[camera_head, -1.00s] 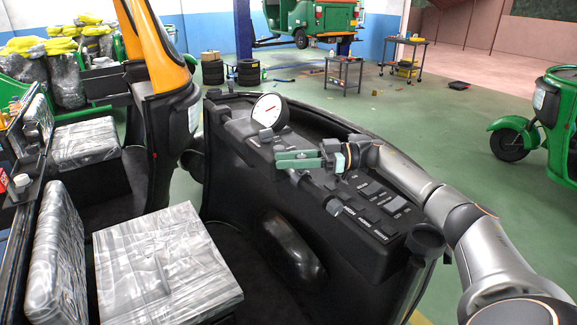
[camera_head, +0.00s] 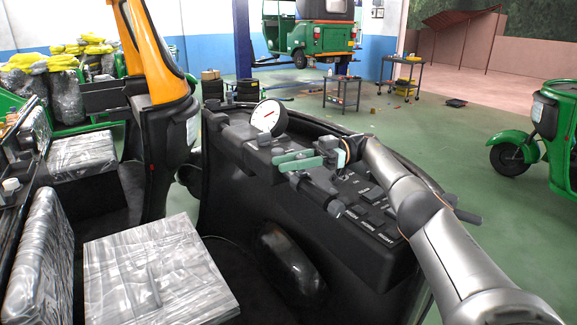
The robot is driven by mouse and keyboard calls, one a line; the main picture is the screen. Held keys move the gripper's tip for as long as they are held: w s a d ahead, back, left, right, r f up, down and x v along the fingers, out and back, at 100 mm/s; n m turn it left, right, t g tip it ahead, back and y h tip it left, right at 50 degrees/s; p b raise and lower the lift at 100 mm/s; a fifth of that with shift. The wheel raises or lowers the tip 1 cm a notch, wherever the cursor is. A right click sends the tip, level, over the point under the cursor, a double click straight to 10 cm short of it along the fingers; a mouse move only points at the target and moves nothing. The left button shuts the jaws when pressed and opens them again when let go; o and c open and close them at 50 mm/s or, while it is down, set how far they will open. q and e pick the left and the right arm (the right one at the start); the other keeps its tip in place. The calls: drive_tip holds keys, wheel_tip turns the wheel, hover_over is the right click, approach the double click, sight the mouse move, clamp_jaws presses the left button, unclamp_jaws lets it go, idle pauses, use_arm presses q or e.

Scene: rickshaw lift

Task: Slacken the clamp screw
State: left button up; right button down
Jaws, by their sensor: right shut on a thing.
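My right gripper (camera_head: 282,161) reaches in from the right over the black dashboard (camera_head: 290,217). Its green fingers point left and lie close together, at the dark clamp parts (camera_head: 318,184) along the dashboard top. The clamp screw itself is mostly hidden by the fingers, and I cannot make out its exact shape. A round white dial (camera_head: 269,116) stands on the dashboard just behind and left of the fingers. My left gripper is not in view.
A row of labelled switches (camera_head: 372,208) lies right of the clamp. A grey patterned seat (camera_head: 158,268) stands in front at the left. An orange-and-black pillar (camera_head: 160,60) rises behind it. A green rickshaw (camera_head: 545,135) is at the right; open floor lies behind the dashboard.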

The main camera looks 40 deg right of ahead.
idle(0.3)
drive_tip(key=c, duration=0.6)
unclamp_jaws()
use_arm(q)
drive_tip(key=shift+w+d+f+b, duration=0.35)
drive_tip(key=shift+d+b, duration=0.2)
drive_tip(key=shift+b, duration=0.3)
use_arm(e)
drive_tip(key=shift+s+a+r, duration=1.45)
drive_tip(key=shift+s+r, duration=0.4)
drive_tip(key=shift+r, duration=0.3)
drive_tip(key=shift+s+a+r, duration=1.4)
drive_tip(key=shift+s+r, duration=0.45)
drive_tip(key=shift+r, duration=0.35)
drive_tip(key=shift+s+a+r, duration=1.45)
drive_tip(key=shift+s+r, duration=0.4)
drive_tip(key=shift+r, duration=0.3)
